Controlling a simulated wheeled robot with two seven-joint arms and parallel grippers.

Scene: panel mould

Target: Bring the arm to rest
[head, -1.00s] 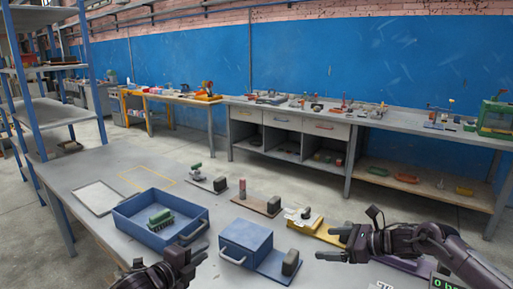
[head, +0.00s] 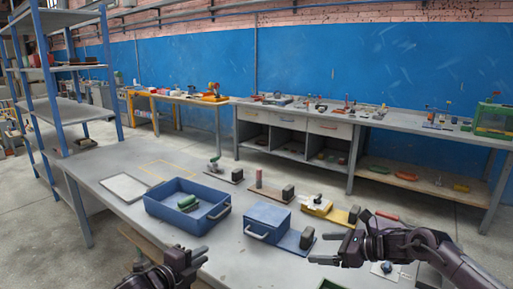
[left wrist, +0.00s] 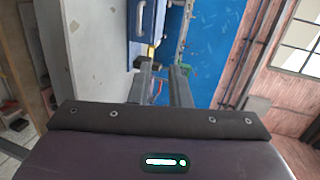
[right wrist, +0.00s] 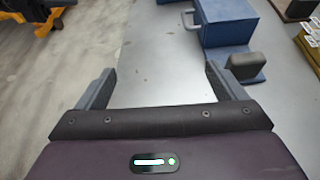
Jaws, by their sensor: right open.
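My left gripper (head: 197,256) is at the lower left of the head view, over the near edge of the table. Its fingers (left wrist: 162,85) show in the left wrist view with a narrow gap and nothing between them. My right gripper (head: 320,247) is at the lower right of the head view, right of the lidded blue box (head: 268,224). In the right wrist view its fingers (right wrist: 163,88) are wide apart and empty, with bare grey tabletop beyond them.
On the grey table (head: 130,210) stand an open blue tray (head: 165,205) holding a green piece (head: 188,203), and a yellow-based fixture (head: 318,206). A flat pale panel (head: 123,187) lies left. A blue-post shelf (head: 45,75) and a workbench (head: 350,120) stand behind.

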